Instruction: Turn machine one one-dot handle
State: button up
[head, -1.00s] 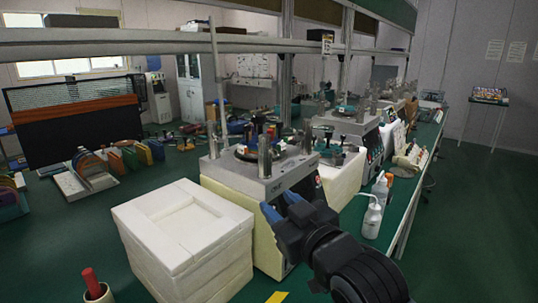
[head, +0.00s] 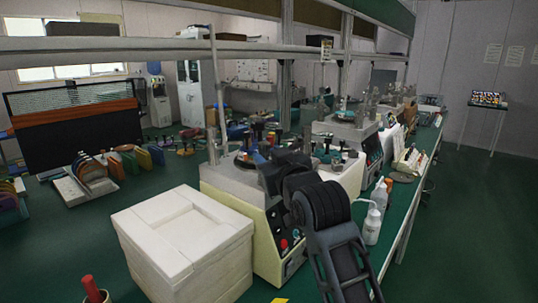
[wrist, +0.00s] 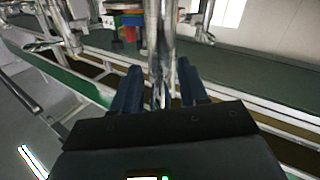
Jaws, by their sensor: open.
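The nearest lapping machine (head: 235,212) is a cream and grey box in the middle of the head view, with a round plate and upright metal posts on top. Red and dark controls show on its front panel. My gripper (head: 266,172) is at the machine's top, partly hidden by my own wrist and arm. In the wrist view, the blue fingers of my gripper (wrist: 159,88) are apart. A shiny upright metal post (wrist: 160,45) shows between and beyond them; I cannot tell whether they touch it. I cannot make out a handle with one dot in either view.
A white foam box (head: 185,240) stands left of the machine. White squeeze bottles (head: 373,222) stand to its right, near the bench edge. More machines (head: 350,135) line the bench behind. A red-handled tool in a cup (head: 92,290) is at the front left.

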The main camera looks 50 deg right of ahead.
jog(key=shift+w+d, duration=0.15)
jog(key=shift+w, duration=0.2)
jog(key=shift+c, duration=0.3)
grip_shut()
